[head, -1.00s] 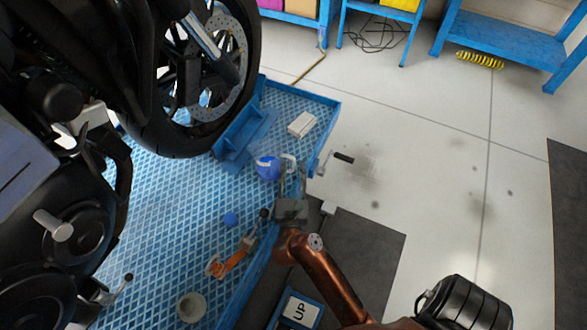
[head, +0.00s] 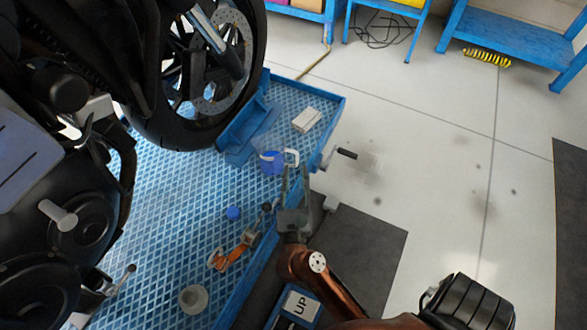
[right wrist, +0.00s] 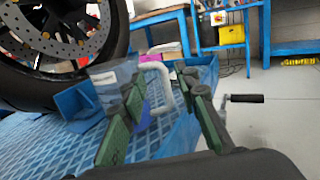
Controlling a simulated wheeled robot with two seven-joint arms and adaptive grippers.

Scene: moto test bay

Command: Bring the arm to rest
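My right gripper (head: 295,171) is in the middle of the head view, at the near edge of the blue lift platform (head: 165,210). Its two fingers are spread with a gap between them. A blue jug (head: 271,163) with a white handle stands on the platform just beyond the fingertips. In the right wrist view the jug (right wrist: 112,84) looks partly clear, and its handle (right wrist: 167,88) shows between the green-padded fingers, which do not close on it. The left finger hides part of the jug. My left gripper is in neither view.
A motorcycle wheel (head: 190,125) stands in a blue wheel chock (head: 245,140). A white box (head: 306,119), an orange strap (head: 228,257), a blue cap (head: 233,213) and a pale cup (head: 193,298) lie on the platform. A crank handle (head: 346,153) sticks out right.

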